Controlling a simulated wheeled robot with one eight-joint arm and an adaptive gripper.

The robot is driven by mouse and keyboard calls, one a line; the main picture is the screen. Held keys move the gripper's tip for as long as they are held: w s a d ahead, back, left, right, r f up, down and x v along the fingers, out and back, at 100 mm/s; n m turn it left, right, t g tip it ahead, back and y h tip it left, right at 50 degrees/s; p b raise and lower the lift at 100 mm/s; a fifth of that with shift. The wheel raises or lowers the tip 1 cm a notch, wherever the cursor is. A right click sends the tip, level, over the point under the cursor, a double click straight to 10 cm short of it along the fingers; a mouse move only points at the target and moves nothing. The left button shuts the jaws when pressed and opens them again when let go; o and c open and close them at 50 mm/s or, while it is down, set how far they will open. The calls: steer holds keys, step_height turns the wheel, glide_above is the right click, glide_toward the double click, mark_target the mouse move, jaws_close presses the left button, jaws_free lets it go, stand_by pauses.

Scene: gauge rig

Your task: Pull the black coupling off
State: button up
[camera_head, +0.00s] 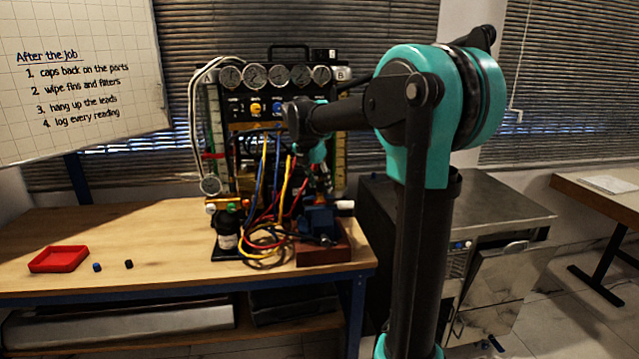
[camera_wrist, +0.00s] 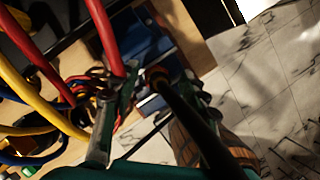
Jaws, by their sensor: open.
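My gripper (camera_head: 322,178) is open in front of the lower right of the gauge rig (camera_head: 275,107), partly hidden among hoses in the head view. In the wrist view its open jaws (camera_wrist: 141,90) point down past a red hose towards the bench and a blue block. I cannot pick out the black coupling for certain among the dark fittings and hoses in either view. I see nothing held between the jaws.
Red, yellow and blue hoses (camera_head: 288,185) hang close to my gripper. A blue vise-like block (camera_head: 318,220) stands below on the wooden bench (camera_head: 170,240). A red tray (camera_head: 59,259) and two small caps lie at the left. A metal cabinet stands at the right.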

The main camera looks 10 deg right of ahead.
jaws_close()
stand_by(0.6)
